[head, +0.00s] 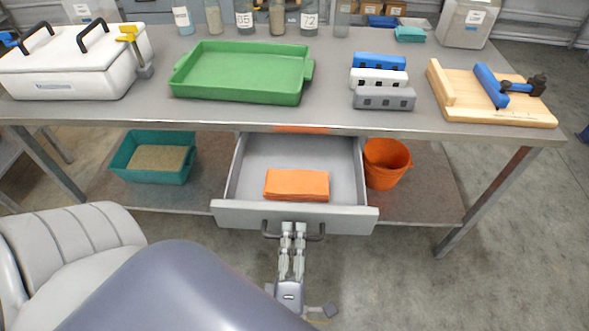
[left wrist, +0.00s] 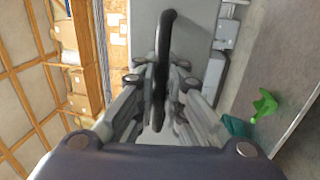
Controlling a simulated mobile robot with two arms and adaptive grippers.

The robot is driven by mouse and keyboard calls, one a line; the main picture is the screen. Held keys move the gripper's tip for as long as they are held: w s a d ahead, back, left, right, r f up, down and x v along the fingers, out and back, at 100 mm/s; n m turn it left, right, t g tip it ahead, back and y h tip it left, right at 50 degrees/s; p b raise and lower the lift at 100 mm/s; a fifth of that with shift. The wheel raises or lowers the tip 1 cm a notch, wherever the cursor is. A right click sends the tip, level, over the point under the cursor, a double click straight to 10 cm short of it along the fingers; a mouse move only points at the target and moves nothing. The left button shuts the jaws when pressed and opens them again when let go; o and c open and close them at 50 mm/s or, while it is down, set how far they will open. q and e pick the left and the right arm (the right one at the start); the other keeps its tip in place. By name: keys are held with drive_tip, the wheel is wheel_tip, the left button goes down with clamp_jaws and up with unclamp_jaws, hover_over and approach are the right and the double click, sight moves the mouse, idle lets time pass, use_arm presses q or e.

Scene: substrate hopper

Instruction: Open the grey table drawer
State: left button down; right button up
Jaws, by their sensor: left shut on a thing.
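The grey table drawer (head: 235,211) is pulled well out from under the table. An orange folded cloth or stack (head: 297,185) lies inside it. My left gripper (head: 293,232) is at the dark bar handle (head: 266,232) on the drawer front, its fingers shut around the handle's middle. In the left wrist view the handle (left wrist: 166,35) runs between the fingers of the left gripper (left wrist: 160,85), with the grey drawer front (left wrist: 200,25) behind it. My right gripper is not in either view.
The grey table (head: 335,60) holds a green tray (head: 240,95), a white box (head: 75,75), small blocks (head: 384,98) and a wooden board (head: 490,108). A teal bin (head: 125,160) and an orange bucket (head: 385,165) stand on the lower shelf beside the drawer.

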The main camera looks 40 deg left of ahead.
use_arm(q)
drive_tip(key=shift+s+d, duration=0.2)
drive_tip(key=shift+s, duration=0.1)
drive_tip(key=c, duration=2)
unclamp_jaws()
drive_tip(key=shift+f, duration=0.1)
drive_tip(key=shift+o, duration=0.2)
